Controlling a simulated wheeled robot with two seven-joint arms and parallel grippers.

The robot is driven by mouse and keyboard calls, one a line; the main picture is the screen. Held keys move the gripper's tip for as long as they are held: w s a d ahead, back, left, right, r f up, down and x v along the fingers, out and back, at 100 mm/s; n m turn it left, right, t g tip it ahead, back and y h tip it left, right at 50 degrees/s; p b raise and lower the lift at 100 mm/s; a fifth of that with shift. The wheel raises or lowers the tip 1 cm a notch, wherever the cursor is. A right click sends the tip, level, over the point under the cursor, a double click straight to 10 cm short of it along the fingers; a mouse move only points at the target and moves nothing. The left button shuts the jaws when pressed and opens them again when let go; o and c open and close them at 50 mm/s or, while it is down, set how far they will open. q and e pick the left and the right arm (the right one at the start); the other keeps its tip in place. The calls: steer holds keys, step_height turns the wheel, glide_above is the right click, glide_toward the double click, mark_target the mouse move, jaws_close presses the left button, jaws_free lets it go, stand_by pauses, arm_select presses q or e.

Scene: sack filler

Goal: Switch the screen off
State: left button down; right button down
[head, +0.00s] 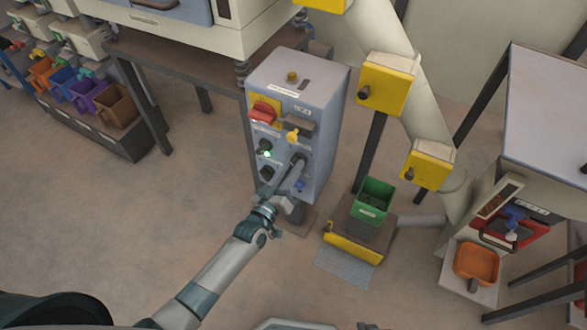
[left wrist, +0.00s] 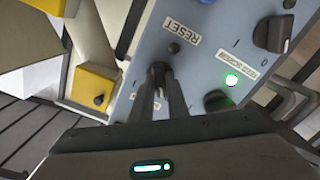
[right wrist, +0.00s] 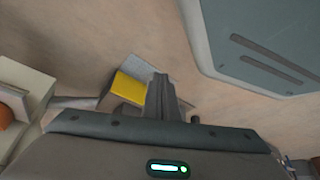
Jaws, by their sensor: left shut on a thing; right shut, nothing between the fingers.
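The blue-grey control box (head: 327,128) stands in the middle of the head view. Its front has a red switch (head: 263,112), a yellow knob (head: 292,135), dark knobs and a lit green lamp (head: 267,154). In the left wrist view the lit lamp (left wrist: 231,80) sits beside a label ending in SCREEN (left wrist: 237,64), between two dark knobs (left wrist: 272,34) (left wrist: 217,100). My left gripper (left wrist: 160,72) is shut at the panel, below the RESET label (left wrist: 181,38), left of both knobs. What it grips is hidden by its fingers. My right gripper (right wrist: 160,82) is shut and empty above the floor.
A green bin (head: 373,200) stands on a low platform right of the box. Yellow boxes (head: 386,84) (head: 428,165) sit by a thick pale pipe. A bench (head: 185,60) is behind left. An orange tray (head: 477,264) lies at right.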

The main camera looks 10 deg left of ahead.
arm_select(q)
steer(key=shift+n, duration=0.6)
arm_select(e)
steer(key=shift+w+d+r, duration=0.1)
steer(key=shift+w+r, duration=0.15)
steer(key=shift+w, duration=0.6)
